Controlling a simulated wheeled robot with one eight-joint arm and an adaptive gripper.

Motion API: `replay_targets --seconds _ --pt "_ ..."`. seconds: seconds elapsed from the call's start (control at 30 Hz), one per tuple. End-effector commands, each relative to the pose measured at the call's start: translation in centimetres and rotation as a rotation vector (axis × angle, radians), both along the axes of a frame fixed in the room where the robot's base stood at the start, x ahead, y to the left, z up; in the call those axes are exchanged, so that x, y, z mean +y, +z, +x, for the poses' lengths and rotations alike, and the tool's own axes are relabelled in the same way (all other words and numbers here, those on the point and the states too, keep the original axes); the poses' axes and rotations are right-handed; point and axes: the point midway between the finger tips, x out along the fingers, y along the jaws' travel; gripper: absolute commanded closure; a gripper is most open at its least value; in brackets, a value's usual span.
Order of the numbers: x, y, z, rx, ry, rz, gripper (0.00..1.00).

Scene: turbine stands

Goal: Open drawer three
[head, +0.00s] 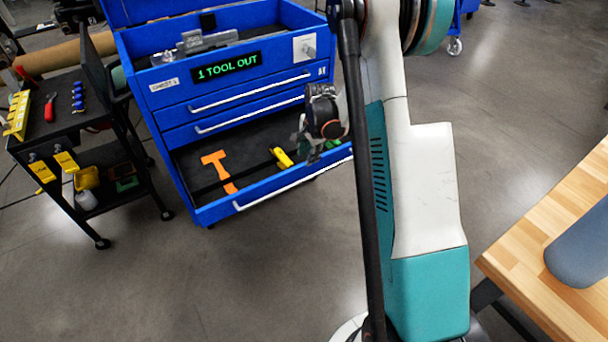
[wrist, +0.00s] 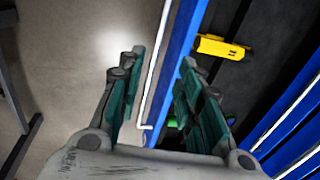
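The blue tool chest (head: 178,115) has several drawers. Its lowest front drawer, third down, is pulled open (head: 212,211); the two drawers above it are shut. The open drawer's long white handle (head: 290,184) runs along its front edge. My gripper (head: 308,148) is above the right part of the open drawer, partly hidden by my arm. In the wrist view my gripper (wrist: 160,85) is open, with one teal-padded finger on each side of the white handle (wrist: 153,75) and the blue drawer front. I cannot tell whether either finger touches it.
Inside the drawer lie an orange tool (head: 218,172), a yellow tool (head: 282,157) and something green. The chest's display (head: 229,67) reads "1 TOOL OUT". A black cart (head: 70,130) stands at left, a wooden table (head: 540,240) at right. Floor before the chest is clear.

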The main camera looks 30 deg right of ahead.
Motion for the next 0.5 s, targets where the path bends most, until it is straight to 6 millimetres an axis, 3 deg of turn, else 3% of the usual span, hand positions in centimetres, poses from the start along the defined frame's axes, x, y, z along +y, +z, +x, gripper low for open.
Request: replay_targets --seconds 0.27,0.5 --pt "-0.3 -2.6 0.4 0.006 -0.018 0.005 0.67" --pt "-0.3 -7.2 1.3 0.005 -0.016 0.005 0.67"
